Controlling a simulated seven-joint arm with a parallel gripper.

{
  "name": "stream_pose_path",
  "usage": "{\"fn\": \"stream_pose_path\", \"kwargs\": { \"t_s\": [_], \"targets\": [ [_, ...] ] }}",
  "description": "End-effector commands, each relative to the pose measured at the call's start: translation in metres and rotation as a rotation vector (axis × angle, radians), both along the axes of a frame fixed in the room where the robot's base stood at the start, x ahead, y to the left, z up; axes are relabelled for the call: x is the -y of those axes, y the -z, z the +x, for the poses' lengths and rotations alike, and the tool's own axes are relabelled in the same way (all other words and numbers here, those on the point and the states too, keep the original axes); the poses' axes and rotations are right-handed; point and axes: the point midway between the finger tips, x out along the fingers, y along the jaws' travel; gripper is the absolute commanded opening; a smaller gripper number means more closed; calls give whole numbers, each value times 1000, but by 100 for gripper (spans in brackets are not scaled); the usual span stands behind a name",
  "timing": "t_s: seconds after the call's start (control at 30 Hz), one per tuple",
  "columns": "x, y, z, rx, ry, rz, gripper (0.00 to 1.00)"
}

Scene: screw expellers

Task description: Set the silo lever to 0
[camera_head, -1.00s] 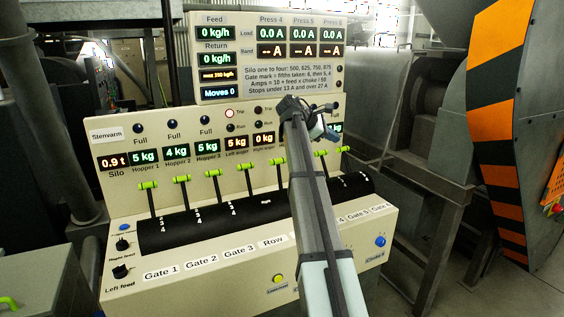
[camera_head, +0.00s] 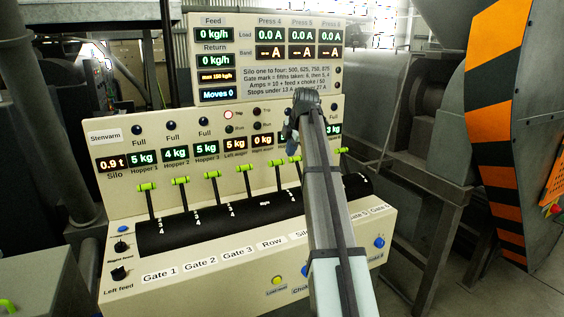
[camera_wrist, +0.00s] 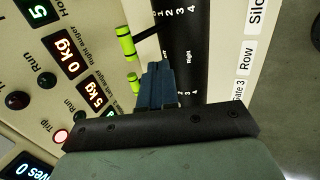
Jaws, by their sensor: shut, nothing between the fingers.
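The silo lever (camera_head: 278,162) has a lime-green grip and is the fifth from the left, in line with the Silo label. It leans toward the back of the panel; its exact mark is not readable. In the wrist view the green grip ahead of the fingers (camera_wrist: 125,43) appears to be this lever. My gripper (camera_head: 292,132) is above and slightly right of the silo lever in the head view. In the wrist view its fingers (camera_wrist: 158,70) are together and empty, close to the grips, with no clear contact.
The row lever (camera_head: 246,168) stands just left, and another green lever (camera_head: 294,160) just right, close to my arm. My arm hides part of the right-hand levers and labels. The display panel (camera_head: 268,60) rises behind.

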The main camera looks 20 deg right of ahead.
Motion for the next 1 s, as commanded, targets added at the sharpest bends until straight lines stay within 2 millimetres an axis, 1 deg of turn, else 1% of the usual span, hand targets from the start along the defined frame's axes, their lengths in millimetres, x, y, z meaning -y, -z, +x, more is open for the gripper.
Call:
{"fn": "stream_pose_path", "kwargs": {
  "t_s": [0.13,0.23,0.7,0.8,1.0],
  "targets": [
    [0,7,4,0,-11,-7,0],
    [0,18,9,-1,-10,-7,0],
    [0,91,44,-2,-9,-7,0],
    [1,86,61,-1,-9,-8,0],
    [1,83,78,0,-8,-7,0]
  ]
}}
